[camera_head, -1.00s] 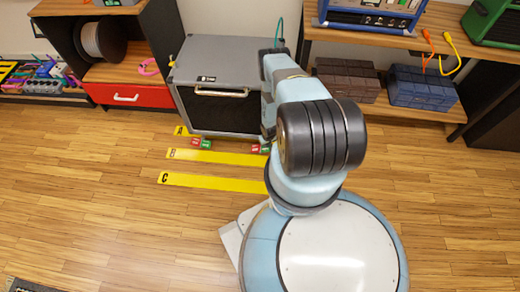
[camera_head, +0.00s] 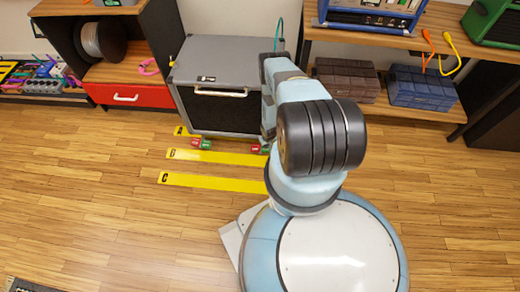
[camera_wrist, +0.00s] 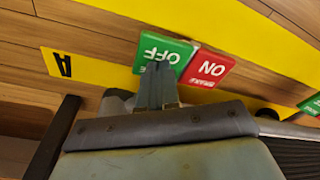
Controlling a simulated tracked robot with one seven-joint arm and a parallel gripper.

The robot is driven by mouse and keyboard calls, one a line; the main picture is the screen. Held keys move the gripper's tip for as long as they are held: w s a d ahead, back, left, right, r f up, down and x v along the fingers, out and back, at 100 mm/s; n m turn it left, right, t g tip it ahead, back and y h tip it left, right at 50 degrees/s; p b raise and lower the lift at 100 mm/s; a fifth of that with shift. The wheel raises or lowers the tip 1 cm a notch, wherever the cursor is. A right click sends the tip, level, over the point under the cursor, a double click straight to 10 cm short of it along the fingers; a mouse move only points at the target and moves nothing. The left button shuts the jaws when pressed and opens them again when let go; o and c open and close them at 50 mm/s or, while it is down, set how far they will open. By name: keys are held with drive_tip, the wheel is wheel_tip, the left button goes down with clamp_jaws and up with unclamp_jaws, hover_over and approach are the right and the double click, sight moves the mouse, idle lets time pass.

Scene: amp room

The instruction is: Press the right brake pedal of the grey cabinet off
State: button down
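The grey cabinet (camera_head: 220,62) stands against the wall, left of my arm. At its foot are two pairs of red and green pedals. The left pair (camera_head: 201,143) shows clearly; the right pair (camera_head: 261,148) is beside my arm and partly covered. In the wrist view, upside down, a green OFF pedal (camera_wrist: 163,50) is beside a red ON pedal (camera_wrist: 208,68). My gripper (camera_wrist: 157,72) looks shut and empty, its fingertips at the near edge of the green OFF pedal. Contact is hard to judge. In the head view my arm hides the gripper.
Yellow floor strips (camera_head: 212,181) lie in front of the cabinet. A red drawer (camera_head: 130,96) and shelf are on the left. A low shelf with dark blue boxes (camera_head: 421,88) is on the right.

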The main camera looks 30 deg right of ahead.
drive_tip(key=shift+f, duration=0.15)
drive_tip(key=shift+r, duration=3.5)
drive_tip(key=shift+s, duration=0.1)
